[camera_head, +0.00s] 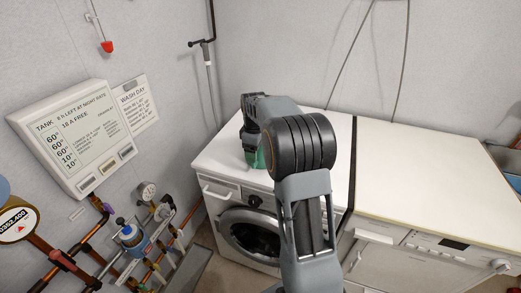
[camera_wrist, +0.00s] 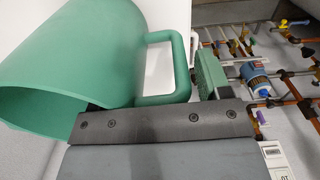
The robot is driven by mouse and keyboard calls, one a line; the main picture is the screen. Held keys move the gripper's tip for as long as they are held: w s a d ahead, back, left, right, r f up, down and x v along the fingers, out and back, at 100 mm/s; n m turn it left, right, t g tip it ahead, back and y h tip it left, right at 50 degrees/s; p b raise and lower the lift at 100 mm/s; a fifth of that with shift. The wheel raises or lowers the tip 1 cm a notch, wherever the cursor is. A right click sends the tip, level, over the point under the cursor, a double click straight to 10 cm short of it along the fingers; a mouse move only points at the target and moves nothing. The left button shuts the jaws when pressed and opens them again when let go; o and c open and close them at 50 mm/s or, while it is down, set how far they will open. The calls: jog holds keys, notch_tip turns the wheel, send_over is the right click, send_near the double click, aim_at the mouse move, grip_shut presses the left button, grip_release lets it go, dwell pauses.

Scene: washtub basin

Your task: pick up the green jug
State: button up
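The green jug (camera_wrist: 75,60) fills the upper left of the wrist view, with its open rim at the lower left and its looped handle (camera_wrist: 165,100) on the right. In the head view only a small green part of the jug (camera_head: 253,158) shows on the white washing machine top; my arm hides the rest. My gripper (camera_wrist: 165,122) shows as a dark grey bolted edge just below the jug and handle in the wrist view. I cannot tell whether the fingers touch the handle or are closed.
The washing machine (camera_head: 248,235) stands beside a second white appliance (camera_head: 430,170) with a clear top. Pipes and a blue valve (camera_head: 130,234) line the left wall, below a white control panel (camera_head: 75,135). A blue tub edge (camera_head: 507,158) shows at the far right.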

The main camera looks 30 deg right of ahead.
jog(key=c, duration=0.9)
jog(key=shift+r, duration=0.1)
